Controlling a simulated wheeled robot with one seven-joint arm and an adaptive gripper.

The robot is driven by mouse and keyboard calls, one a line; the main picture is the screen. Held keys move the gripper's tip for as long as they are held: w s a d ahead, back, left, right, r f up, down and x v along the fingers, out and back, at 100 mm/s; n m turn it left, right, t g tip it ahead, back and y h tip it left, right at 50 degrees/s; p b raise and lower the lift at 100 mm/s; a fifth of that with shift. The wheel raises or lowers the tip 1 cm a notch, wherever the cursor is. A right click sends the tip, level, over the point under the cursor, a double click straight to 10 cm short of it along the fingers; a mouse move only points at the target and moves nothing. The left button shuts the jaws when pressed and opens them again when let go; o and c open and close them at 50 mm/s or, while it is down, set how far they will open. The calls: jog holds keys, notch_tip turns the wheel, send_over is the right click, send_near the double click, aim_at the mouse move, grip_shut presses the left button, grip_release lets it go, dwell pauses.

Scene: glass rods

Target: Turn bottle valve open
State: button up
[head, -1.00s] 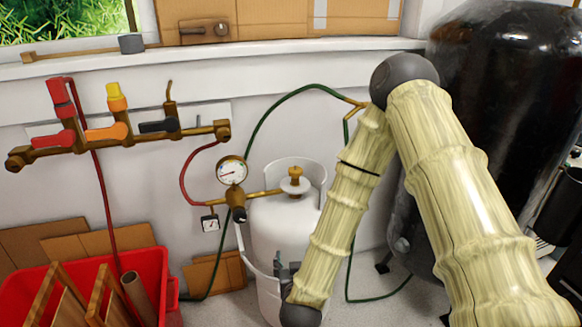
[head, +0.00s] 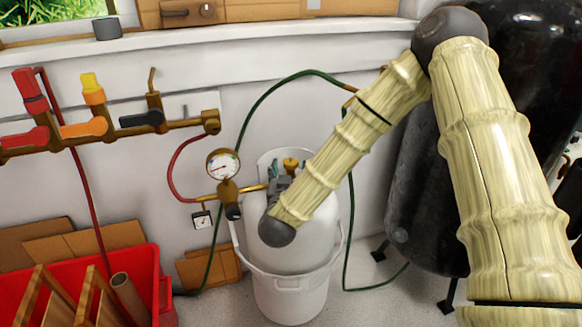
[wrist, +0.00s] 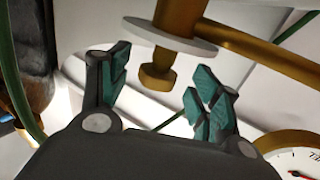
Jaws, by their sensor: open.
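The white gas bottle (head: 300,240) stands in a white bucket-like holder (head: 290,298) against the wall. Its brass valve (head: 290,164) shows at the bottle's top, partly hidden by my gripper in the head view. In the wrist view the brass valve knob (wrist: 157,78) hangs below a pale disc (wrist: 170,36) on the brass fitting. My gripper (wrist: 158,88) is open, with one teal-padded finger on each side of the knob. The knob lies between the fingers, with gaps visible on both sides. My gripper also shows in the head view (head: 276,175) beside the valve.
A pressure gauge (head: 223,166) and brass pipe join the valve on the left, with a red hose (head: 172,171). A green hose (head: 262,101) arches behind. A large black tank (head: 420,205) stands right, and a red crate (head: 160,290) front left.

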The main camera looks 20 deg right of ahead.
jog(key=shift+x, duration=1.4)
jog(key=c, duration=1)
